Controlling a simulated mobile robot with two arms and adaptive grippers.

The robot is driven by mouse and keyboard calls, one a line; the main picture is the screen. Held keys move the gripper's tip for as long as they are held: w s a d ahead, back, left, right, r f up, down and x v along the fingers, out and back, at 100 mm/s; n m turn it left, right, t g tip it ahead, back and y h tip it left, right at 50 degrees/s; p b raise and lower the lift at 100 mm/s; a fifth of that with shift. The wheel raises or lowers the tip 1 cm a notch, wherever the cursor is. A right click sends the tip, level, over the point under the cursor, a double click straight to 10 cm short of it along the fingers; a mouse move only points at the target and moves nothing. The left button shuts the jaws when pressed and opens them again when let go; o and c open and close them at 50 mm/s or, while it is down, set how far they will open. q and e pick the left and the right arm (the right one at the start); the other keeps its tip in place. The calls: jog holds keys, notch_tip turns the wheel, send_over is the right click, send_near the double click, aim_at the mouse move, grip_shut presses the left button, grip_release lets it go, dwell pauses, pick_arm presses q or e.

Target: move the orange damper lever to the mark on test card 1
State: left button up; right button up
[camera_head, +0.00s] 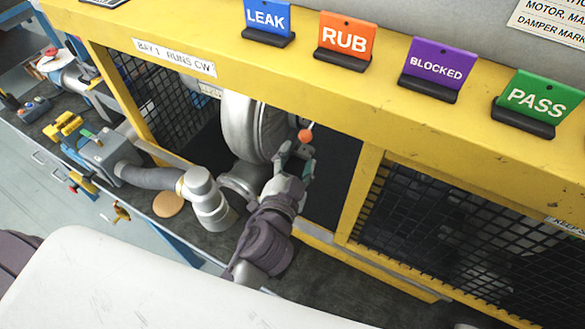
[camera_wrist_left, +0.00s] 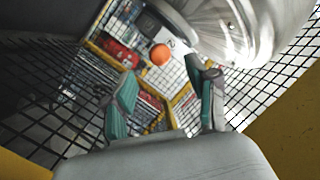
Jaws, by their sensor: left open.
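The orange ball knob of the damper lever (camera_head: 305,135) shows in the head view beside the grey blower housing (camera_head: 245,125), inside the yellow-framed bay. My left gripper (camera_head: 296,156) is open just below the knob in that view. In the left wrist view, the orange knob (camera_wrist_left: 160,54) appears beyond the gap between my open green-padded fingertips (camera_wrist_left: 167,85). No contact with it is visible. Most of the lever's arm is hidden. I cannot make out test card 1 or its mark. My right gripper is out of view.
The yellow frame beam (camera_head: 330,70) crosses above my left arm and carries LEAK (camera_head: 267,17), RUB (camera_head: 346,38), BLOCKED (camera_head: 438,66) and PASS (camera_head: 538,99) signs. Black mesh (camera_head: 440,235) closes the bay at right. A dark bench with tools (camera_head: 95,150) lies left.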

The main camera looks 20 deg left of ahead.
pick_arm(q)
jog(key=s, duration=0.3)
jog(key=shift+s+d+r, duration=0.1)
jog(key=shift+s+r, duration=0.2)
jog(key=shift+s, duration=0.1)
